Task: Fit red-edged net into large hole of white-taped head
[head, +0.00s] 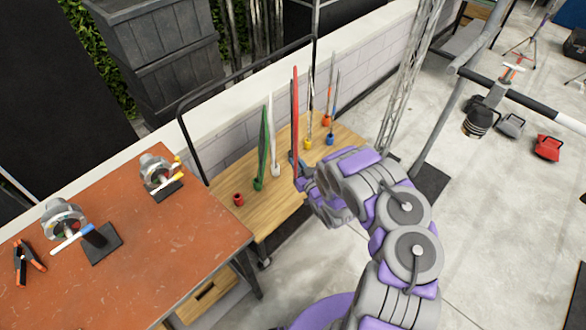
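The red-edged net (295,105) is a tall, narrow, dark piece with a red edge, standing upright above the wooden cart. Its lower end is at my gripper (297,168), which appears shut on it; the fingers are small and partly hidden by my wrist. Two metal heads stand on the rust-red table: one at the left (64,216) with a white-and-blue bar, and one farther back (156,170) with white and yellow parts. I cannot tell which is the white-taped head. Their holes are too small to make out.
The wooden cart (228,188) holds an empty red holder (238,199), a green net (262,145), a white net (272,130) and several other upright pieces. Orange-handled clamps (28,262) lie on the table (140,262). A dark rail (186,130) rises behind the cart.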

